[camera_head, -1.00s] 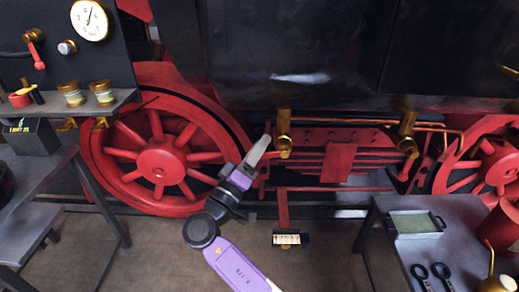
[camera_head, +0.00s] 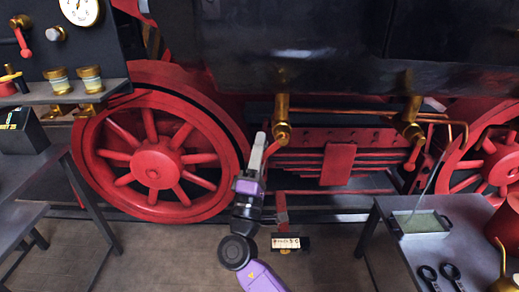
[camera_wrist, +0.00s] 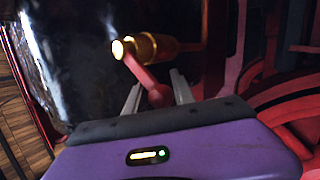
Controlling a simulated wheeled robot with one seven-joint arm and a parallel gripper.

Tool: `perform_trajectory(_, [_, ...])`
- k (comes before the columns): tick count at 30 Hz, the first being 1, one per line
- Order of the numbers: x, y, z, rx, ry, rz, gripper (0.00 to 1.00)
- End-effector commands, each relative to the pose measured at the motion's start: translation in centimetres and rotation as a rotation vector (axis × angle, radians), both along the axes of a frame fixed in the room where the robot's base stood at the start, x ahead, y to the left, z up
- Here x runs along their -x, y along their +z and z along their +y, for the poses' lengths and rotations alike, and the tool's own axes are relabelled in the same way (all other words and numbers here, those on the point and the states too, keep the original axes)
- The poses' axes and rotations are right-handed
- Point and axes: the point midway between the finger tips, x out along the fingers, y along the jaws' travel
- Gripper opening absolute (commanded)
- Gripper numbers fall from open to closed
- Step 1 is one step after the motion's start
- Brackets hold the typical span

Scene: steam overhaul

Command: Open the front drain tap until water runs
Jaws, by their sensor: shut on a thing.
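A brass drain tap (camera_head: 282,115) hangs under the black cylinder, with a red lever (camera_head: 274,148) slanting down and left from it. In the wrist view, the tap (camera_wrist: 148,46) has its bright brass end at the left, and the red lever (camera_wrist: 140,72) runs down to a round knob. My gripper (camera_head: 258,146) is at the lever, just left of the tap's body. In the wrist view, the fingers of my gripper (camera_wrist: 156,88) stand either side of the knob and are shut on it. A second brass tap (camera_head: 410,122) with a red lever hangs farther right.
A large red spoked wheel (camera_head: 153,165) stands close to the left of my gripper. A small labelled plate (camera_head: 286,243) is below the tap.

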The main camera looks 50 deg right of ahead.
Motion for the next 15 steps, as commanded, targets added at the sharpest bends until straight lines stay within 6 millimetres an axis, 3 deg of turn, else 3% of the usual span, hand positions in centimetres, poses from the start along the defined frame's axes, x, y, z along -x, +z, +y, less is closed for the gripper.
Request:
perform_trajectory(13, [0.23,-0.51,-0.18,0.000,-0.003,0.011,0.00])
perform_trajectory(14, [0.24,-0.51,-0.18,0.000,-0.003,0.011,0.32])
perform_trajectory(15, [0.23,-0.49,-0.18,0.000,-0.004,0.010,0.40])
